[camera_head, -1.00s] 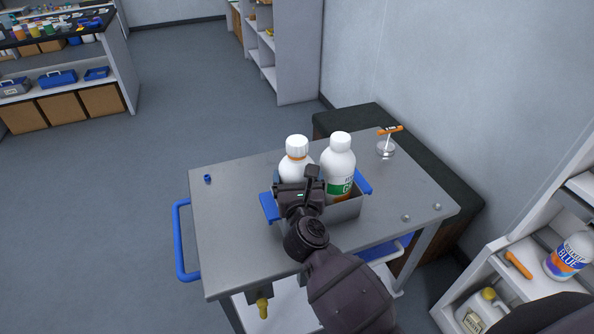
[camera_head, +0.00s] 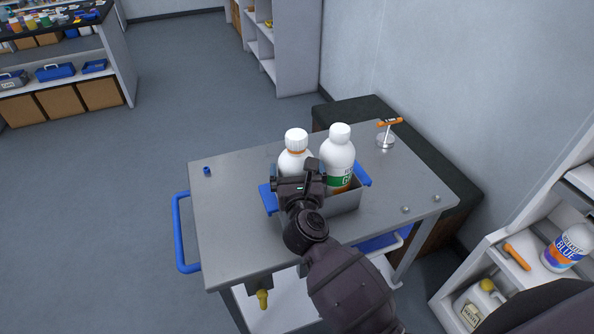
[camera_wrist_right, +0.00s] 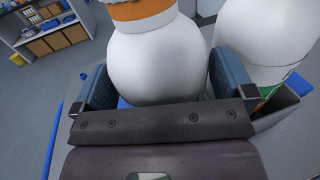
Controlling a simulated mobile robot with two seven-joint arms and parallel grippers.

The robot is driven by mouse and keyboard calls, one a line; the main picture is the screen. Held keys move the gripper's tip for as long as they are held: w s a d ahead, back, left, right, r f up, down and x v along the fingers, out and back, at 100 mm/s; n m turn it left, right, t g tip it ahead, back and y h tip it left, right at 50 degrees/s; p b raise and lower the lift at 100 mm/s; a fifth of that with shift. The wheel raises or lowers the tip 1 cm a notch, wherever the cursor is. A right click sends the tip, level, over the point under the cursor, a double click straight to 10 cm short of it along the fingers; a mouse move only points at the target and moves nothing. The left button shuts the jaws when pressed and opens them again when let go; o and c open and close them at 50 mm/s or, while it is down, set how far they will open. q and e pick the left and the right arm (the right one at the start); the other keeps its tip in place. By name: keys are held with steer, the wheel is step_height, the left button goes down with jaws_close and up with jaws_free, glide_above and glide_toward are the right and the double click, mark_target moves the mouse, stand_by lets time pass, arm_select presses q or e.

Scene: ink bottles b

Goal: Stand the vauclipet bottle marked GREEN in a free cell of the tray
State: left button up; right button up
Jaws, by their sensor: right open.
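A white bottle with a green label band (camera_head: 340,165), its letters starting with G, stands upright in the right part of the grey tray (camera_head: 345,203). Another white bottle (camera_head: 295,150) with an orange neck ring stands to its left in the tray; its label is hidden. My right gripper (camera_head: 296,172) is open at this left bottle. In the right wrist view its fingers (camera_wrist_right: 163,85) lie on either side of the white body (camera_wrist_right: 155,60), with the green-banded bottle (camera_wrist_right: 265,45) outside them to the right. My left gripper is not in view.
The tray has blue handles (camera_head: 268,199) and sits on a grey metal cart (camera_head: 230,215). A stand with an orange top (camera_head: 388,125) is at the back right. A bottle marked BLUE (camera_head: 568,248) stands on the shelf at right. The cart's left part is mostly clear.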

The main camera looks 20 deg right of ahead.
steer(key=v, duration=1.1)
steer(key=shift+s+b, duration=0.4)
steer(key=shift+a+f, duration=0.1)
steer(key=s+d+f+m+g+y, duration=0.1)
steer(key=s+d+f+m, duration=0.3)
steer(key=m, duration=0.6)
steer(key=s+d+f+m+g+y, duration=0.1)
steer(key=s+d+f+m+g, duration=0.2)
steer(key=f+m, duration=0.6)
steer(key=s+d+f+m+g+y, duration=0.1)
steer(key=s+d+f+m, duration=0.5)
steer(key=m, duration=0.7)
steer(key=shift+s+f+g+y, duration=0.4)
steer(key=shift+s+g, duration=0.2)
steer(key=shift+s, duration=0.2)
